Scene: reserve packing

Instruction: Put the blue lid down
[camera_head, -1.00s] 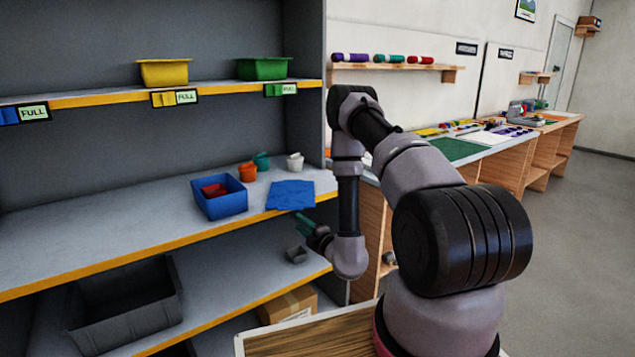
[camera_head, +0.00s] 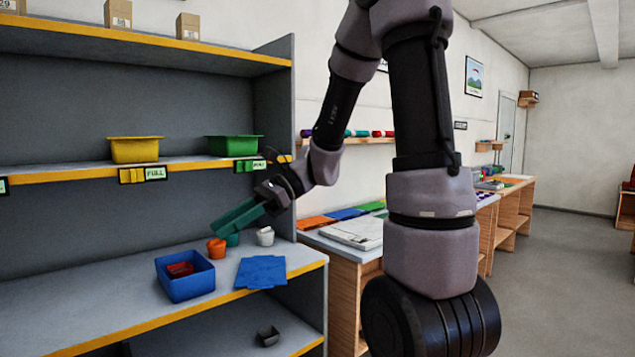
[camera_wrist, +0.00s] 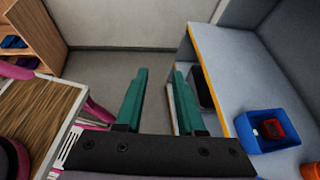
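The blue lid (camera_head: 261,272) appears as a flat blue sheet lying on the middle shelf board near its front edge. It is right of the blue bin (camera_head: 185,284), apart from it, and I do not see it in the wrist view. The open-topped bin holds a red object (camera_head: 180,269); the bin also shows in the wrist view (camera_wrist: 246,134). My gripper (camera_head: 232,218), with green fingers, is in the air above the shelf, higher than the bin and lid. In the wrist view its fingers (camera_wrist: 158,80) stand apart with nothing between them.
An orange pot (camera_head: 216,249) and a white pot (camera_head: 265,237) stand behind the lid; a teal one is partly hidden. Yellow (camera_head: 135,150) and green (camera_head: 232,146) bins sit on the shelf above.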

